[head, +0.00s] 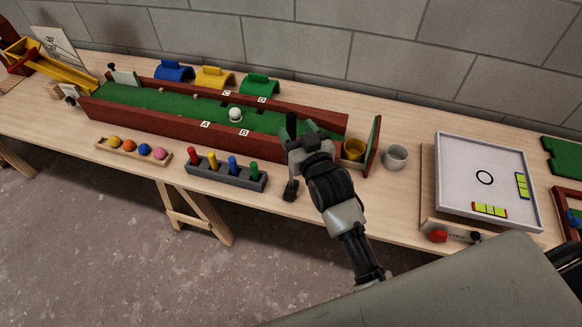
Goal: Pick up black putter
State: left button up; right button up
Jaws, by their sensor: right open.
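A small black piece (290,190), which looks like the foot of the black putter, stands on the table's front edge, just right of the grey peg block. The rest of the putter is mostly hidden behind my right gripper, and I cannot tell its full shape. My right gripper (303,128) is open, above and just right of this piece, beside the lane's front wall. I cannot tell whether it touches the putter. A white ball (235,115) lies on the green lane (180,110). My left gripper is not in view.
A grey block (228,176) with coloured pegs and a tray of balls (100,146) lie along the front edge. A grey cup (396,157) and a white board (480,160) stand to the right. Blue, yellow and green arches (260,86) stand behind the lane.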

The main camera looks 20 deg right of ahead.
aim_at(289, 118)
jog(key=shift+w+a+f+p, duration=0.1)
jog(key=shift+w+f+p, duration=0.15)
jog(key=shift+w, duration=1.25)
jog(key=shift+w+a+f+p, duration=0.1)
jog(key=shift+w+p, duration=0.1)
jog(key=shift+w, duration=1.25)
jog(key=shift+s, duration=0.1)
jog(key=shift+c, duration=0.5)
grip_shut()
